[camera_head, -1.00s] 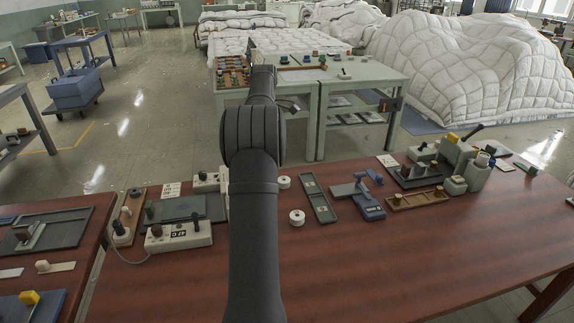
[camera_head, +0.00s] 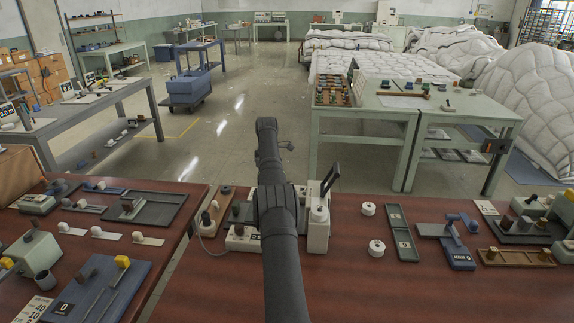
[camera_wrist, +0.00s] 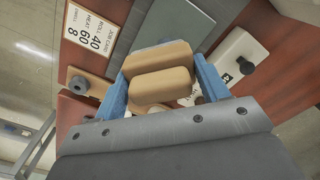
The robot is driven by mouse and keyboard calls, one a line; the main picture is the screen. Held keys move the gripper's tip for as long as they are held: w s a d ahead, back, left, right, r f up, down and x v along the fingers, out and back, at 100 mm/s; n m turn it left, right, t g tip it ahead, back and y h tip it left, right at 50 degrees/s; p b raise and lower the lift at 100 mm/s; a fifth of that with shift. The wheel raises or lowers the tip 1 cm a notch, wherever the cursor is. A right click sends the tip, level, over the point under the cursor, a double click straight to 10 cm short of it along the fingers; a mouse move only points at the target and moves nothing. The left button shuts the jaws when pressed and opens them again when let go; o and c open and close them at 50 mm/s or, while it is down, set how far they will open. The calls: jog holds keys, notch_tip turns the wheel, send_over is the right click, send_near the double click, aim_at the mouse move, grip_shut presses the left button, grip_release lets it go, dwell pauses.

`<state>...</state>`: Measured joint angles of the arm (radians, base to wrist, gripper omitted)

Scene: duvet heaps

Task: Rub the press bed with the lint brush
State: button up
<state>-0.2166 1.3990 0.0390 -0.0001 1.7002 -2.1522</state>
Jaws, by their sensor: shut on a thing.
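My gripper (camera_wrist: 163,82) is shut on the lint brush (camera_wrist: 160,83), a tan rounded block between two blue fingers in the wrist view. A pale blue-grey edge shows on the brush's far side. The press bed, seemingly the flat grey-green plate (camera_wrist: 172,18), lies beyond the brush in the wrist view. I cannot tell whether brush and plate touch. In the head view my arm covers most of the plate, and my gripper and the brush are hidden.
A white unit with a black lever (camera_head: 318,220) stands right of my arm. A white box with a dark knob (camera_wrist: 240,62) lies beside the plate. A job card (camera_wrist: 92,30) and a dark knob on a wooden strip (camera_wrist: 80,85) are at left. White rolls (camera_head: 376,248) sit further right.

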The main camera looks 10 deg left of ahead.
jog(key=shift+s+a+f+n, duration=0.1)
jog(key=shift+a+f+n, duration=0.15)
jog(key=shift+a+f, duration=0.25)
jog(key=shift+a+f+n, duration=0.25)
jog(key=shift+f, duration=3.95)
jog(key=shift+s+f, duration=0.2)
jog(key=shift+s, duration=0.7)
jog(key=shift+c, duration=0.4)
jog(key=shift+s, duration=1)
jog(key=shift+w+f, duration=0.1)
jog(key=shift+w, duration=1.85)
jog(key=shift+d, duration=0.4)
jog(key=shift+s, duration=1.95)
jog(key=shift+w, duration=1.9)
jog(key=shift+r, duration=4.2)
